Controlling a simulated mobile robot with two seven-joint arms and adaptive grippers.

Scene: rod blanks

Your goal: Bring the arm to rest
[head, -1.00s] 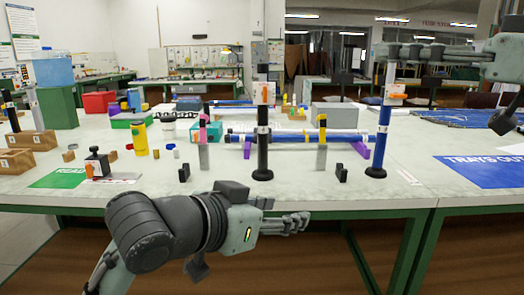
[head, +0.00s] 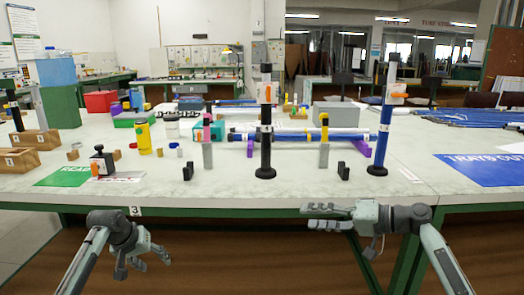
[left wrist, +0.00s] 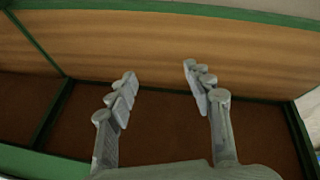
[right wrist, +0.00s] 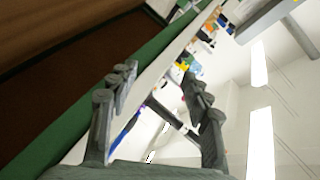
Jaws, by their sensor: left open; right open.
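My left gripper (head: 143,264) hangs low in front of the table, its fingers spread and empty; in the left wrist view its fingers (left wrist: 160,74) frame only the table's underside panels. My right gripper (head: 310,217) is level at the table's front edge, pointing left, open and empty; its spread fingers also show in the right wrist view (right wrist: 160,74). Both grippers are apart from everything on the table. A black rod (head: 266,150) stands upright on a round base, and a blue rod (head: 383,145) stands upright farther right.
The table (head: 230,188) has a green front edge close to both arms. A blue rod (head: 300,136) lies level behind grey posts. A black-topped block (head: 102,160), a yellow cylinder (head: 144,138) and wooden trays (head: 18,158) stand at left. A blue sheet (head: 485,170) lies at right.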

